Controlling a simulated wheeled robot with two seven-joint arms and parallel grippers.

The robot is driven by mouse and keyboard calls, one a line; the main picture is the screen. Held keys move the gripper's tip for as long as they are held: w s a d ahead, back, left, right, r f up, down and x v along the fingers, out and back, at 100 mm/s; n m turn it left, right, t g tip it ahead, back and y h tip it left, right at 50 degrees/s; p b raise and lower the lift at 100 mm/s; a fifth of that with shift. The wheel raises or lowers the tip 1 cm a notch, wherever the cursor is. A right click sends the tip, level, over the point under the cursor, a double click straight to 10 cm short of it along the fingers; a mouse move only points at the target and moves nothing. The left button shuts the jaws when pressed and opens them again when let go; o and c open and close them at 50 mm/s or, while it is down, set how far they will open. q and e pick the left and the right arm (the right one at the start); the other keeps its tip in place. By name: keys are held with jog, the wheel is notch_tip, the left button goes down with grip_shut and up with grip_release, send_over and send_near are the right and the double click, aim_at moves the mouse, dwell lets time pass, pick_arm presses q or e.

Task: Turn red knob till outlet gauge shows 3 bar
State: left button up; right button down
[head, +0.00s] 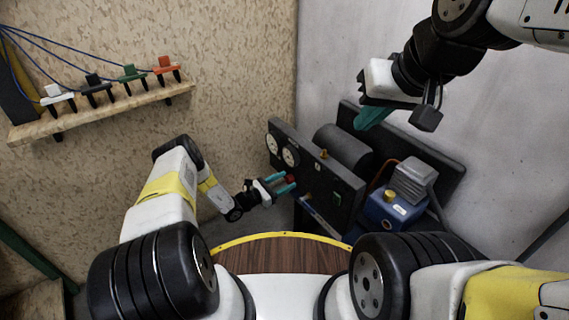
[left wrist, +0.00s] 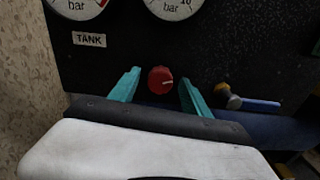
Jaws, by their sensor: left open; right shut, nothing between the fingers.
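The red knob (left wrist: 160,80) is on the black panel (left wrist: 250,45), with a pale mark pointing right. In the left wrist view it sits between the two teal fingers of my open left gripper (left wrist: 158,88); contact is not visible. In the head view my left gripper (head: 285,184) is at the panel, with the red knob (head: 291,178) at its fingers. Two white gauges (head: 272,143) (head: 290,156) are above the knob. In the left wrist view the right gauge (left wrist: 172,5) is cut off at the top and its needle is not seen. My right gripper (head: 372,115) is shut and empty, raised above the compressor.
A blue-handled valve (left wrist: 250,103) is right of the knob. A dark tank (head: 343,145) and a blue compressor unit (head: 392,210) stand behind the panel. A wooden shelf (head: 100,108) with several coloured tools is on the left wall. A wood-topped surface (head: 285,255) is in front.

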pick_arm(q)
grip_shut()
jog(key=shift+m, duration=0.4)
jog(key=m, duration=0.9)
jog(key=shift+m, duration=0.4)
dwell(0.3)
grip_release()
